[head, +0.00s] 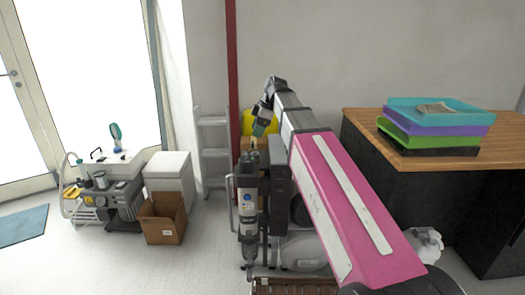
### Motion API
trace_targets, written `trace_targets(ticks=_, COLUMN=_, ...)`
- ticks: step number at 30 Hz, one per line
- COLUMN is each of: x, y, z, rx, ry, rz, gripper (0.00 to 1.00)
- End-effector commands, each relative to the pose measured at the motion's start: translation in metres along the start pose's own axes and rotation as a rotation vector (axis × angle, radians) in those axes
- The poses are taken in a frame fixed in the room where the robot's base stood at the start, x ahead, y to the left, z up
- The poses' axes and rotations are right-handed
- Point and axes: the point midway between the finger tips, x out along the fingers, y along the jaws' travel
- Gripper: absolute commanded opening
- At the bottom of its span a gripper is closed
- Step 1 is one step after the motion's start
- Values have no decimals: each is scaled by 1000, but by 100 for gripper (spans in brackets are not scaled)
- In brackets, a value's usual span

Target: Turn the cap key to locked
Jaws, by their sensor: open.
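A dental compressor stands in front of me, with a dark upright cylinder (247,205) carrying a white label and a pale tank (303,252) low behind my arm. Small fittings show on top of the cylinder (248,158). I cannot make out the cap key or which way it is turned. My gripper (259,130) points down at the end of my pink and grey arm, above and slightly right of the cylinder top. It is open and small in view, with no held thing visible. My arm hides much of the compressor's right side.
A wooden-topped counter (440,160) with stacked coloured trays (435,120) stands at right. A red pipe (233,60) and grey shelf steps (213,150) are at the wall. A cardboard box (163,217) and another machine (110,200) stand left.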

Motion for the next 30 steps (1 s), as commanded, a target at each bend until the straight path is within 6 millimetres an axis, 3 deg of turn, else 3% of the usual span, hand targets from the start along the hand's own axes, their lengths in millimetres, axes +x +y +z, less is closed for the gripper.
trace_targets(ticks=3, x=3, y=-4, z=-10, rx=-7, ry=0, rz=-4, gripper=60)
trace_targets(ticks=8, x=18, y=-4, z=-9, rx=-7, ry=0, rz=-4, gripper=60)
trace_targets(ticks=21, x=87, y=-4, z=-9, rx=-8, ry=-1, rz=-4, gripper=60)
trace_targets(ticks=30, x=107, y=-3, z=-9, rx=-8, ry=-1, rz=-2, gripper=60)
